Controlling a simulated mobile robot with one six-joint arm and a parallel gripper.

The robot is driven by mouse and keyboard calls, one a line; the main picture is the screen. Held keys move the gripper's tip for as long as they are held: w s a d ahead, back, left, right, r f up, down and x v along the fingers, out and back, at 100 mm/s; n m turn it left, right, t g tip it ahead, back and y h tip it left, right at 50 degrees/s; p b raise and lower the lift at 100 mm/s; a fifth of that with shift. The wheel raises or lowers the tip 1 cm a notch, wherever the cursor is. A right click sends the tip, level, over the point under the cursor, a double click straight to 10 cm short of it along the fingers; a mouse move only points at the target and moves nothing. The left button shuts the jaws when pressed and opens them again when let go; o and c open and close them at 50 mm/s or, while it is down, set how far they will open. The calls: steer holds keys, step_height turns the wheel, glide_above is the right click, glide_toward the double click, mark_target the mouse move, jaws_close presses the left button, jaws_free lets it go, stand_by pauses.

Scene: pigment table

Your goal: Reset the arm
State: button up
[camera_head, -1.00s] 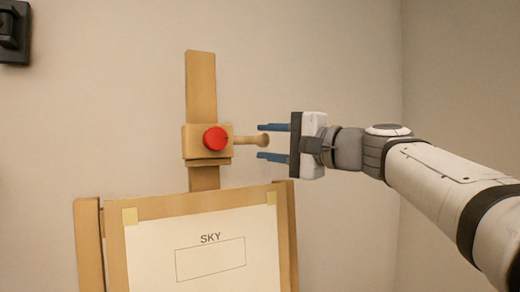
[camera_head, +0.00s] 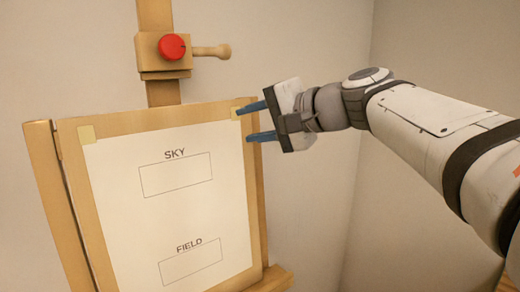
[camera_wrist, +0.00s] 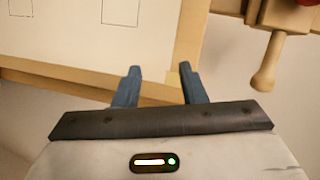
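My gripper (camera_head: 250,122) is open and empty, with two blue fingers apart, in front of the right edge of the easel's board. The wooden easel (camera_head: 105,215) holds a white sheet (camera_head: 165,220) with empty boxes labelled SKY and FIELD. Above the board, a wooden clamp block (camera_head: 148,52) with a red knob (camera_head: 172,47) and a wooden peg handle (camera_head: 212,51) sits on the upright post. The peg handle also shows at the right in the wrist view (camera_wrist: 268,65).
A plain wall (camera_head: 300,35) stands behind the easel. The space right of the easel, below my arm, looks clear. The easel's wooden ledge (camera_head: 272,280) juts out at the bottom right.

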steer(key=s+d+f+n+g+h, duration=0.1)
steer(key=s+d+f+h, duration=0.3)
steer(key=f, duration=0.7)
steer(key=s+d+f+n+g+h, duration=0.2)
steer(key=s+d+f+h, duration=0.2)
steer(key=s+d+f, duration=0.3)
steer(key=s+d+f+n+g+h, duration=0.2)
steer(key=s+d+f, duration=0.3)
steer(key=f, duration=1)
steer(key=shift+s+d+f+h, duration=0.15)
steer(key=shift+s+f+h, duration=0.25)
steer(key=shift+s+h, duration=0.45)
steer(key=shift+w, duration=0.15)
